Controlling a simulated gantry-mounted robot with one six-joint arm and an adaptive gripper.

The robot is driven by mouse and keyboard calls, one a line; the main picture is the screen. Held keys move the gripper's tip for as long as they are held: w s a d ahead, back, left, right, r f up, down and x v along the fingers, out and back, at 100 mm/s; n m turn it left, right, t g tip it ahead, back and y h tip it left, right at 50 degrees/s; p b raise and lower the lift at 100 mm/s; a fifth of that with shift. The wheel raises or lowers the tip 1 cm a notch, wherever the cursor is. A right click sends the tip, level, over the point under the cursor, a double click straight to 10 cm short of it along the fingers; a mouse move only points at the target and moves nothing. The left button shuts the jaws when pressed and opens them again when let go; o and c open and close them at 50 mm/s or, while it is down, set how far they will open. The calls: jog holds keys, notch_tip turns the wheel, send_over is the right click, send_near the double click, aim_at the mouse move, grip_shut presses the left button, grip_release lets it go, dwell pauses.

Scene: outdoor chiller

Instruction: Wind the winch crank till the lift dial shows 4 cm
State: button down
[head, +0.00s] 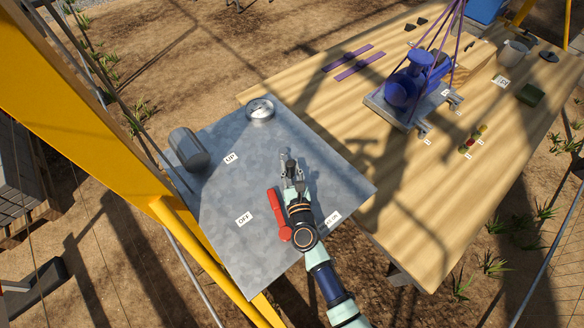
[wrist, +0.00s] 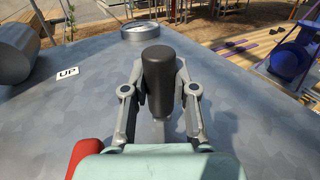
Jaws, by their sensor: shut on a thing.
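The winch crank's dark upright handle (wrist: 158,75) is between the two fingers of my gripper (wrist: 160,88), which are shut on it. In the head view the handle (head: 291,165) and my gripper (head: 293,180) are near the middle of the grey metal panel (head: 215,185). The crank arm below is mostly hidden by my gripper. The round lift dial (head: 260,109) is at the panel's far edge; it also shows behind the handle in the wrist view (wrist: 146,31). Its reading is too small to tell.
A red lever (head: 279,215) lies close beside my wrist. A grey cylinder (head: 188,148) sits at the panel's left edge, near the UP label (head: 231,158). A blue pump (head: 407,82) with purple straps stands on the wooden table (head: 440,190). A yellow post (head: 100,110) rises at left.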

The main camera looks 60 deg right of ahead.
jog(key=shift+w, duration=0.1)
jog(key=c, duration=0.9)
grip_release()
